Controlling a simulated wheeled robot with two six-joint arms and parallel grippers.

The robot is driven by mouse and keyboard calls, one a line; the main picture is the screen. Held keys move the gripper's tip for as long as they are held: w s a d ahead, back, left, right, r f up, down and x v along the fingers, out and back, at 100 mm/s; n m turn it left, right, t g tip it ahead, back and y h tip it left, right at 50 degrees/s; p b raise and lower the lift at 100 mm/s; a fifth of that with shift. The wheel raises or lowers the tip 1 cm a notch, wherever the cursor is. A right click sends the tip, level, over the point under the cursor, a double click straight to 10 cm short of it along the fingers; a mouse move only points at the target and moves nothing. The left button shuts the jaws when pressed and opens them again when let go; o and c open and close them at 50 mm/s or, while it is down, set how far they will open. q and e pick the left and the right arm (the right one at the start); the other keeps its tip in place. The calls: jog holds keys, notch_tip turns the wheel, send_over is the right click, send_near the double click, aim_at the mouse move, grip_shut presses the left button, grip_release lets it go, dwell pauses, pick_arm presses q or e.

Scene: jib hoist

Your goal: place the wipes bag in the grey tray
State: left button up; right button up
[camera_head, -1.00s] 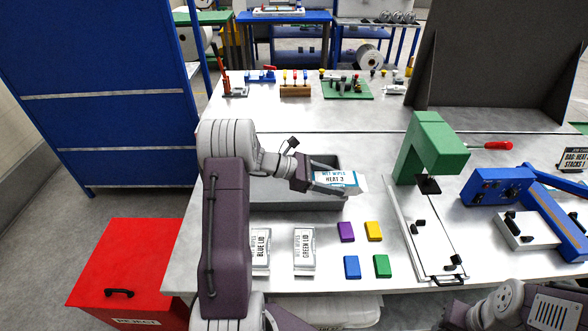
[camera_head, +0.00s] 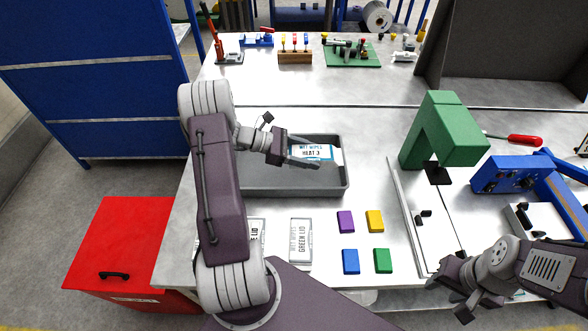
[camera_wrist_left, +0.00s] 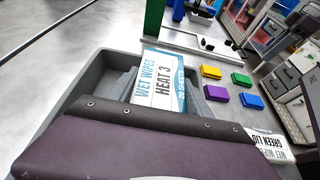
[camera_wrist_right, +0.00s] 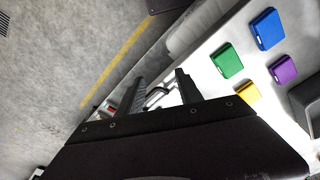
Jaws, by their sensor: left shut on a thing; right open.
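The wipes bag (camera_head: 312,152), white and blue and marked "WET WIPES HEAT 3", is held in my left gripper (camera_head: 303,161), which is shut on it. The bag also shows in the left wrist view (camera_wrist_left: 160,82). In the head view it appears over the right part of the grey tray (camera_head: 300,190), within its rim; I cannot tell whether it touches the tray floor. My right gripper (camera_head: 455,292) is open and empty at the front right of the table, near the green press's base.
Two white bags lie in front of the tray, one marked "GREEN LID" (camera_head: 300,240). Purple (camera_head: 346,221), yellow (camera_head: 375,220), blue (camera_head: 350,260) and green (camera_head: 381,260) blocks lie to their right. A green press (camera_head: 440,130) stands right of the tray. A red bin (camera_head: 120,245) stands at left.

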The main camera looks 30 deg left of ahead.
aim_at(295, 177)
pick_arm(q)
jog(key=s+a+f, duration=0.2)
jog(key=s+a, duration=0.1)
jog(key=shift+a+f, duration=0.15)
jog(key=shift+f, duration=0.15)
notch_tip(295, 177, down, 3)
jog(key=shift+f, duration=0.55)
jog(key=shift+f, duration=0.15)
jog(key=o, duration=1.3)
